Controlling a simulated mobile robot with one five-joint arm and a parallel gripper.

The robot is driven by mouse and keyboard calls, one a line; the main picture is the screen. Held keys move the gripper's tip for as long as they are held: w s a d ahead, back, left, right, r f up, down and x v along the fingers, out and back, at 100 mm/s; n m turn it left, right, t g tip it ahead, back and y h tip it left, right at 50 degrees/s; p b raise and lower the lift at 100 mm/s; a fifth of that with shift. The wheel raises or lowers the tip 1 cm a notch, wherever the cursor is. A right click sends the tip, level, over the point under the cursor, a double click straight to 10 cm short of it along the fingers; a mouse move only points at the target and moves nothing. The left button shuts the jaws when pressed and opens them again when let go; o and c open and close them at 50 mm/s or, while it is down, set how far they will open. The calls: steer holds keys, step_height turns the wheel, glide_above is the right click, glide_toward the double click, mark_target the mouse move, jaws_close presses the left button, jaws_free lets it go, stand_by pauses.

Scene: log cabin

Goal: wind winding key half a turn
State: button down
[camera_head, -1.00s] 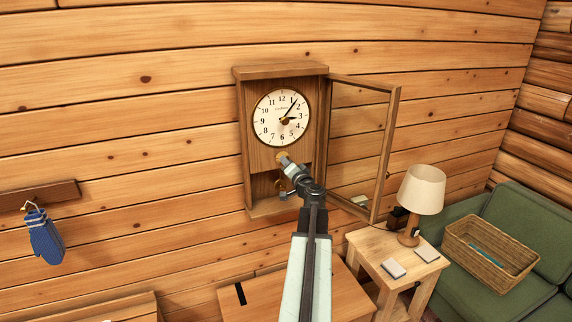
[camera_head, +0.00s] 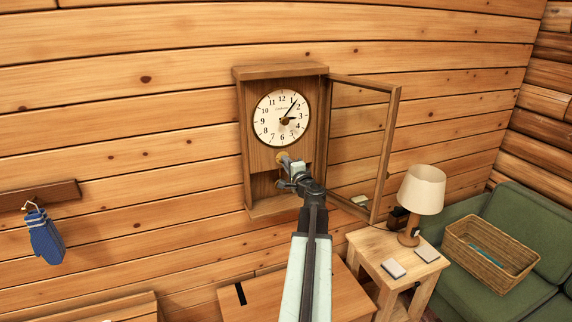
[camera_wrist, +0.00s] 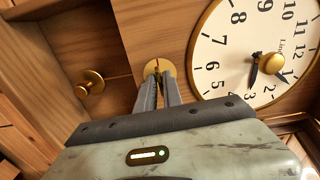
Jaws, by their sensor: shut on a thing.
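The wall clock (camera_head: 247,140) hangs on the log wall with its glass door (camera_head: 392,150) swung open to the right. Its white dial (camera_head: 272,132) also fills the right of the wrist view (camera_wrist: 232,60). Below the dial is a round brass plate (camera_wrist: 168,67). The winding key (camera_wrist: 157,73) shows as a small dark brass piece in front of this plate, mostly hidden between my fingers. My gripper (camera_wrist: 157,82) is shut on the key, its fingertips close to the plate. In the head view my gripper (camera_head: 286,161) hides the key.
A brass knob (camera_wrist: 90,82) shows inside the clock's lower opening. The open door stands close to the right of my arm. A side table (camera_head: 372,243) with a lamp (camera_head: 421,190) stands at lower right, beside a green sofa (camera_head: 505,215). A blue mitten (camera_head: 45,238) hangs at left.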

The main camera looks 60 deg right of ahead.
steer(key=shift+w, duration=0.1)
stand_by(0.3)
steer(key=c, duration=1.6)
jaws_free()
steer(key=v, duration=0.8)
